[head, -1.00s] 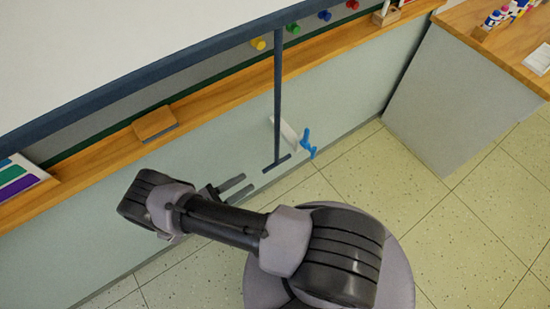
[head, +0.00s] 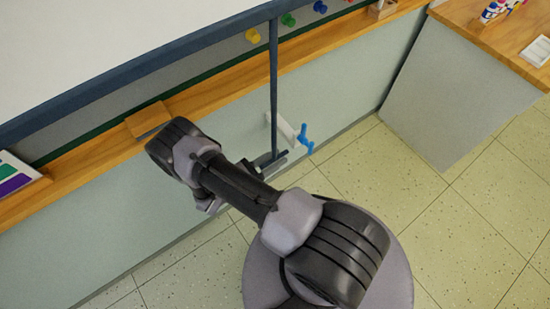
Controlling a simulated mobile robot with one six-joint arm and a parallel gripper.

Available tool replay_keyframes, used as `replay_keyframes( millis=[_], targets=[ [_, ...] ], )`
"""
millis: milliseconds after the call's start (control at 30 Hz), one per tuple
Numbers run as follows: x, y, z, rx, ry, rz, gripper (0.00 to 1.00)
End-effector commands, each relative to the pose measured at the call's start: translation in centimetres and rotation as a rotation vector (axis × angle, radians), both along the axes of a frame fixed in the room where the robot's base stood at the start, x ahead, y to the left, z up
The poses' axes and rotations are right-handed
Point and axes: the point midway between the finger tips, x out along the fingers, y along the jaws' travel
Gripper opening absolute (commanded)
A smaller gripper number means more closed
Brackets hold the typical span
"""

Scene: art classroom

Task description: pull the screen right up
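The white screen (head: 90,40) hangs across the upper left, with a dark blue bar (head: 150,66) along its lower edge. A thin dark blue pull rod (head: 274,90) hangs from the bar's right end, down past the wooden ledge, to a short crosspiece at its foot. My gripper (head: 265,162) is at the foot of the rod, close to the crosspiece. The fingers are dark, small and partly behind my arm, so I cannot tell whether they touch or close around the rod.
A wooden ledge (head: 330,40) runs along the wall, carrying a wooden block (head: 148,118) and a colour chart (head: 18,177). Coloured pegs, one yellow (head: 253,36), sit above it. A blue-handled white lever (head: 304,138) sticks out just right of the rod. A wooden-topped counter (head: 490,45) stands at right.

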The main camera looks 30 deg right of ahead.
Motion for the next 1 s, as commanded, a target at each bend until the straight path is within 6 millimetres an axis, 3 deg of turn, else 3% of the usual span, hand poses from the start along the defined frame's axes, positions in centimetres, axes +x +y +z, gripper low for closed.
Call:
replay_keyframes(
  millis=[33, 133, 167, 1000],
  targets=[
    [0.00, 0.01, 0.00, 0.000, 0.000, 0.000, 0.20],
    [0.02, 0.02, 0.00, 0.000, 0.000, 0.000, 0.01],
    [0.02, 0.03, 0.00, 0.000, 0.000, 0.000, 0.00],
    [0.11, 0.07, 0.00, 0.001, 0.000, 0.002, 0.00]
  ],
)
